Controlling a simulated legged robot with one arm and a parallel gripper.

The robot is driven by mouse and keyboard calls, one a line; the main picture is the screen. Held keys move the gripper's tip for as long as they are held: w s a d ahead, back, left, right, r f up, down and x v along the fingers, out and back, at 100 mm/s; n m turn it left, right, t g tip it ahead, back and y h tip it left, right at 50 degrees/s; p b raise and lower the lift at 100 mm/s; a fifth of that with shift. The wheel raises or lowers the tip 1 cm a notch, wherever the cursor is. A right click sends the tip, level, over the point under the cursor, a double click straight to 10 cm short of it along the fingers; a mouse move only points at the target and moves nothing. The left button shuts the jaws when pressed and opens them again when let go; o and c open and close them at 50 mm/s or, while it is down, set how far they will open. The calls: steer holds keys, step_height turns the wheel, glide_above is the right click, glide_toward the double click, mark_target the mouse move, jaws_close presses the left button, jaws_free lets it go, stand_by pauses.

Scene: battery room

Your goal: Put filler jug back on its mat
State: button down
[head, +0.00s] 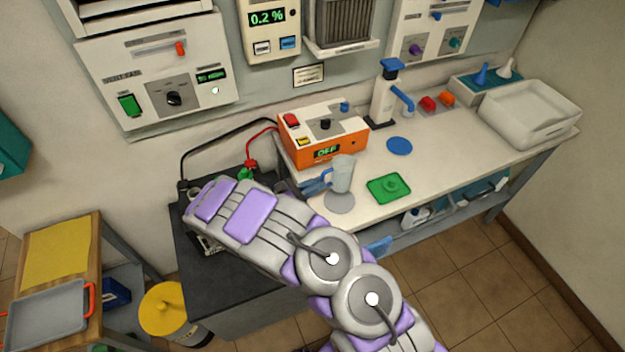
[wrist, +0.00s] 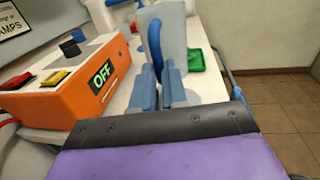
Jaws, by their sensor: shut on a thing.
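The filler jug (head: 343,172) is a pale grey, upright-looking cup with a blue handle. It also shows in the wrist view (wrist: 177,38). My gripper (head: 318,185) is shut on the blue handle (wrist: 154,45), to the left of the jug body; its blue fingers (wrist: 159,88) show in the wrist view. A round grey mat (head: 340,202) lies on the bench just below the jug in the head view. I cannot tell whether the jug touches the bench. A round blue mat (head: 399,146) lies farther back to the right.
The orange charger box (head: 325,140), reading OFF, stands close behind and left of the jug. A green tray (head: 389,188) lies to its right. A pump bottle (head: 384,95) and a white basin (head: 530,113) stand farther back. The bench is clear right of the green tray.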

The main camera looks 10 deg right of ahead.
steer(key=shift+s+d+f, duration=0.1)
steer(key=shift+d, duration=0.65)
steer(key=shift+f, duration=0.15)
steer(key=a+f+b, duration=0.1)
steer(key=a+f, duration=0.1)
steer(key=f, duration=0.1)
steer(key=shift+a, duration=0.1)
steer(key=shift+d+f+b, duration=0.25)
steer(key=shift+f+b, duration=0.1)
steer(key=shift+f, duration=0.25)
steer(key=shift+d+f+b, duration=0.2)
steer(key=shift+f+b, duration=0.1)
steer(key=shift+f, duration=0.25)
steer(key=shift+d+f, duration=0.4)
steer(key=shift+f, duration=0.1)
steer(key=shift+a, duration=0.7)
steer(key=shift+d+f, duration=0.25)
steer(key=shift+d, duration=0.3)
steer(key=shift+f+b, duration=0.15)
steer(key=shift+b, duration=0.2)
